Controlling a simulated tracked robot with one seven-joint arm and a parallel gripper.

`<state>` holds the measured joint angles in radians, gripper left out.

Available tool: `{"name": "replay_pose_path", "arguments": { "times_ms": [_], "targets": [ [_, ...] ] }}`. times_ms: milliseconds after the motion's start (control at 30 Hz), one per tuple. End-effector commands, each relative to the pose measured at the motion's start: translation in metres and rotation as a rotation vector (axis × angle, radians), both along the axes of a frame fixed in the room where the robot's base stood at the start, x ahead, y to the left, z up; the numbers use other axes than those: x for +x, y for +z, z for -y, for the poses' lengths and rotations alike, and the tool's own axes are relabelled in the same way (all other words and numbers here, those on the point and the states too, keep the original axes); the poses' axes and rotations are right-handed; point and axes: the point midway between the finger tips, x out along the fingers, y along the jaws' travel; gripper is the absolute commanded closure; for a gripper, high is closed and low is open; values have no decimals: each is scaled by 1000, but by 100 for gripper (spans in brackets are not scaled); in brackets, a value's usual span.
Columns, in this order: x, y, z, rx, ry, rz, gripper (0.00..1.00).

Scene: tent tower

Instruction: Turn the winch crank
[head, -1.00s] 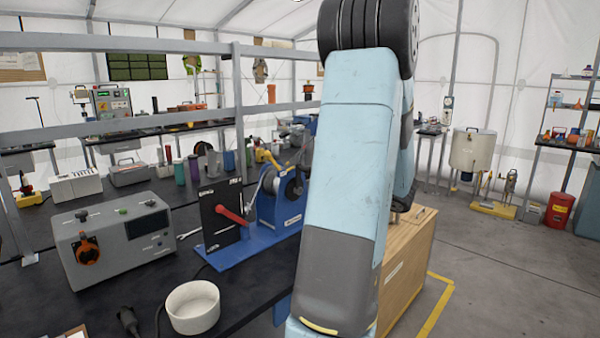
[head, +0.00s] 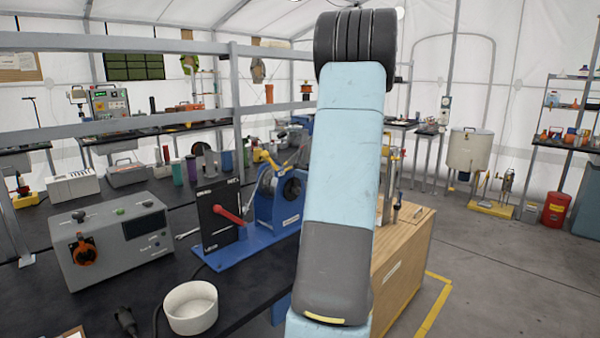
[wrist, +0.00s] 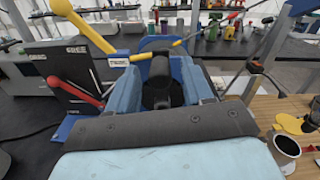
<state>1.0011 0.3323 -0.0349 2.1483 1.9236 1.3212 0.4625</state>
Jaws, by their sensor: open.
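The blue winch (head: 279,206) stands on a blue base on the black bench in the head view, left of my raised arm. Its yellow crank (head: 268,158) shows at the top, and in the wrist view the crank (wrist: 82,24) slants at upper left. A black panel (head: 211,197) with a red lever (head: 231,215) stands beside the winch. In the wrist view my gripper (wrist: 158,64) appears as two blue jaws spread apart, empty, right of the crank and not visibly touching it. Part of the winch is hidden behind it. My arm hides the gripper in the head view.
A grey box (head: 115,240) with an orange knob and a white bowl (head: 191,308) stand on the bench left of the winch. A wooden crate (head: 403,265) is right of my arm. Grey rails (head: 120,43) cross the left side. Floor is open at right.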

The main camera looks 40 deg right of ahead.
Motion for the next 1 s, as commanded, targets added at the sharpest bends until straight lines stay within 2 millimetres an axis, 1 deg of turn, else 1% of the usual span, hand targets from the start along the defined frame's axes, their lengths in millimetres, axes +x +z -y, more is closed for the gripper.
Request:
{"name": "replay_pose_path", "arguments": {
  "times_ms": [33, 100, 200, 533, 1000],
  "targets": [
    [6, 0, -1, 0, 1, 0, 49],
    [12, 0, -1, 0, 0, 0, 49],
    [17, 0, -2, 0, 0, 0, 49],
    [19, 0, -2, 0, -1, -1, 49],
    [18, 0, -2, 0, -1, -1, 94]
  ]
}}
